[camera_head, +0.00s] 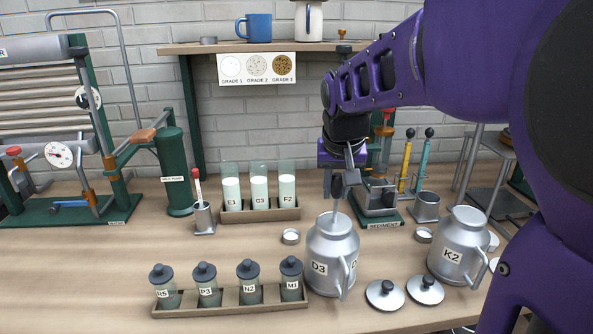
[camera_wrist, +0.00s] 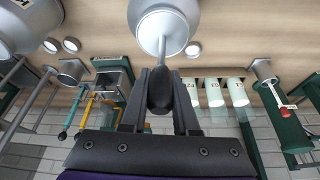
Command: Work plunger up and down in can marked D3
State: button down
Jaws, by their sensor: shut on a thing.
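The metal can marked D3 (camera_head: 331,259) stands upright on the bench in front of my arm. It also shows at the top of the wrist view (camera_wrist: 165,14). The plunger has a dark grip (camera_wrist: 160,95) and a pale rod (camera_wrist: 162,50) running down into the can's mouth. My gripper (camera_head: 337,190) is above the can, shut on the plunger's grip; in the wrist view its two fingers (camera_wrist: 160,92) stand on either side of it. The plunger's lower end is hidden inside the can.
Can K2 (camera_head: 458,247) stands to the right, with two lids (camera_head: 385,293) in front. A rack of capped jars (camera_head: 235,303) lies front left. Tall glasses (camera_head: 259,190) stand in a tray behind. The sediment device (camera_head: 380,195) stands behind the D3 can.

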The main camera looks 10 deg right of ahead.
notch_tip(320, 180, up, 7)
jog(key=p, duration=0.5)
jog(key=shift+p, duration=0.3)
notch_tip(320, 180, down, 7)
jog(key=b, duration=0.5)
jog(key=shift+r, duration=0.15)
notch_tip(320, 180, up, 7)
jog(key=p, duration=0.5)
jog(key=shift+f, duration=0.2)
